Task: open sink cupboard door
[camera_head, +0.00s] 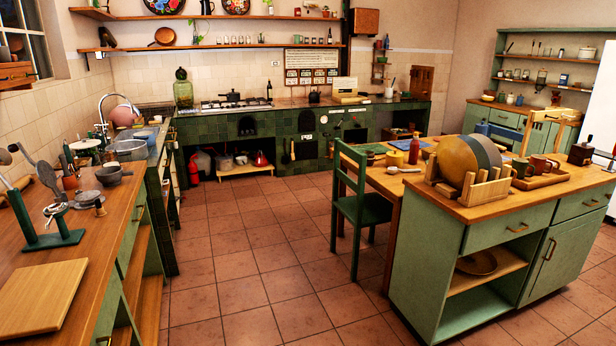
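The sink area is at the left, marked by a curved metal tap (104,100) above the far part of the left counter. The dark green tiled sink unit (163,210) below it is seen at a steep angle. I cannot clearly pick out the sink cupboard door or its handle on that front, nor tell whether it is open or shut. Neither of my grippers shows in the head view.
A wooden-topped counter (92,225) with a green stand and cutting board runs along the left. The tiled floor (240,270) is open in the middle. A green chair (360,205) and a green island (425,260) stand at the right. A hearth range (300,130) lines the back.

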